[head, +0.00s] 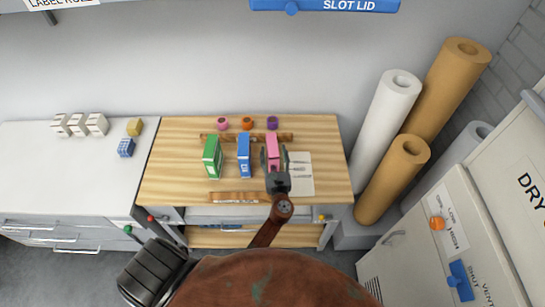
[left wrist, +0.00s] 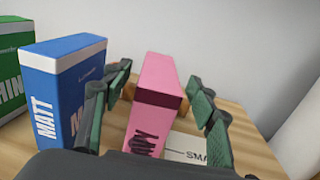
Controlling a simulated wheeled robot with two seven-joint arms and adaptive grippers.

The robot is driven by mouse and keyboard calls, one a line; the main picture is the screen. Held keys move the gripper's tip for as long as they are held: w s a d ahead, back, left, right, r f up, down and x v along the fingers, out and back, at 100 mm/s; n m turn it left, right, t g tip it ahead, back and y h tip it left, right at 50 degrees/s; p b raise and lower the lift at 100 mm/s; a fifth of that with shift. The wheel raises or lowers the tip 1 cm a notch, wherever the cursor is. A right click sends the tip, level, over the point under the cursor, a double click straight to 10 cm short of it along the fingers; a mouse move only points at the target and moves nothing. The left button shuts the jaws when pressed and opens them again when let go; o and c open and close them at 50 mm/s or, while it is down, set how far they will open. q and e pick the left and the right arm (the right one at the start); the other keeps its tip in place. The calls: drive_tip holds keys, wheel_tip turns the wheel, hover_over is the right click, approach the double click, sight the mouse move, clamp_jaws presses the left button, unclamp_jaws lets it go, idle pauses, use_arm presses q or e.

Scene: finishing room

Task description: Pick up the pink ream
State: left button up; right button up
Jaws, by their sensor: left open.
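The pink ream (head: 271,143) stands upright on the wooden table, rightmost of three reams; the green ream (head: 212,156) and the blue ream (head: 244,155) stand to its left. My left gripper (head: 274,160) is open at the near side of the pink ream and hides its lower part in the head view. In the left wrist view the pink ream (left wrist: 158,90) shows between the two green-padded fingers, with a visible gap on its right. The blue ream (left wrist: 65,90) is just left of the left finger. My right gripper does not show.
A white labelled sheet (head: 300,180) lies right of the pink ream. Pink, orange and purple rolls (head: 247,123) stand behind the reams by a wooden rail. A wooden strip (head: 236,197) lies along the table's front. Tall paper rolls (head: 385,125) stand right of the table.

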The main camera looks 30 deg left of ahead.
use_arm(q)
drive_tip(key=shift+w+a, duration=0.4)
drive_tip(key=shift+w, duration=0.1)
drive_tip(key=shift+w+a, duration=0.2)
drive_tip(key=shift+w, duration=0.05)
drive_tip(key=shift+a, duration=0.1)
drive_tip(key=c, duration=0.8)
clamp_jaws()
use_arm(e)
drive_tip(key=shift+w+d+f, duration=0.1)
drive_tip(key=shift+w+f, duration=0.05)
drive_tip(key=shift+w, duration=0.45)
use_arm(q)
drive_tip(key=shift+r, duration=0.1)
